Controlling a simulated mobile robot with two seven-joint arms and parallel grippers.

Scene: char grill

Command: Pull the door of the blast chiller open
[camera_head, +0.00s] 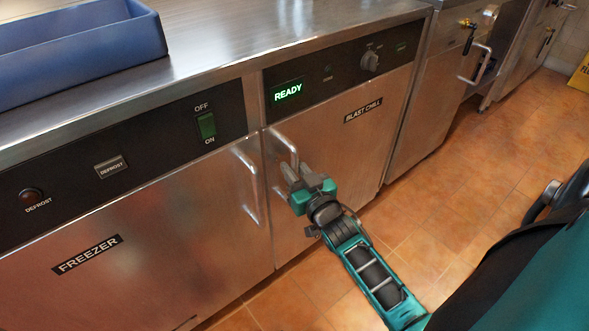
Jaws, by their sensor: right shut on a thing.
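The blast chiller door (345,140) is a steel panel labelled "BLAST CHILL", under a black control strip (340,72) with a green "READY" display and a knob. The door looks closed, in line with the cabinet front. Its vertical bar handle (287,146) is at the door's left edge. My right gripper (297,170) is shut on the lower part of this handle, and its jaws hide that part. My left gripper is not in view.
The freezer door (150,245) with its own bar handle (247,180) is just left of my right gripper. A blue tray (80,45) sits on the steel counter (260,30). The tiled floor (450,200) in front of the chiller looks clear apart from my arm.

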